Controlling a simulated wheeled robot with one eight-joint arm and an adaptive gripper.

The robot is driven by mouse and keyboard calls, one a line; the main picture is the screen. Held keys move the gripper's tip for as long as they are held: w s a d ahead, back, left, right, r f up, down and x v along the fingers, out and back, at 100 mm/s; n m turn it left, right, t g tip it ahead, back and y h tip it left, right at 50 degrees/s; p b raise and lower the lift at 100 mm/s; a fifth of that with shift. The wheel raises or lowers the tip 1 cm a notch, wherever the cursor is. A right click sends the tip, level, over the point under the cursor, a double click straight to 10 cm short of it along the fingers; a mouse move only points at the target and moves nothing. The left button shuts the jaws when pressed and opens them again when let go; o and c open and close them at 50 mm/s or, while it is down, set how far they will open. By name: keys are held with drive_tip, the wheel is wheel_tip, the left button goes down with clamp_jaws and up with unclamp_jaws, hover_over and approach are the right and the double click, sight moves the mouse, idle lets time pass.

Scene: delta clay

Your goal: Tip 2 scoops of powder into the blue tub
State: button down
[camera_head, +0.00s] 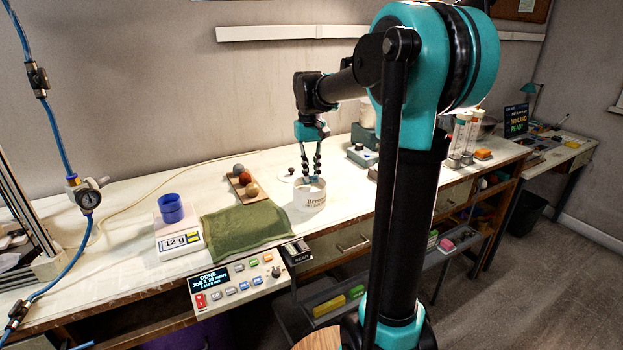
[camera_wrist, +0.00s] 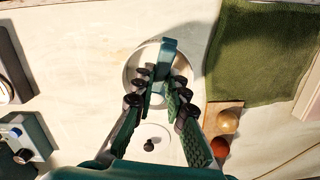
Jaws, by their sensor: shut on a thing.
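The blue tub (camera_head: 171,209) stands upright on a white scale (camera_head: 180,241) at the left of the bench; the display reads 12 g. A white lettered tub (camera_head: 310,197) stands open near the middle of the bench. My gripper (camera_head: 311,176) points down into its mouth. In the wrist view my gripper (camera_wrist: 165,90) is shut on a teal handle (camera_wrist: 168,58), seemingly a scoop's, over the white tub's rim (camera_wrist: 130,69). The scoop's bowl and any powder in it are hidden. The blue tub is out of the wrist view.
A white lid with a dark knob (camera_head: 287,178) lies behind the white tub. A green cloth (camera_head: 248,226) lies between the two tubs. A wooden board with several balls (camera_head: 240,183) is behind the cloth. A control panel (camera_head: 238,283) sits at the front edge.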

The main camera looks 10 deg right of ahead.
drive_tip(key=shift+r, duration=2.3)
drive_tip(key=shift+a, duration=0.1)
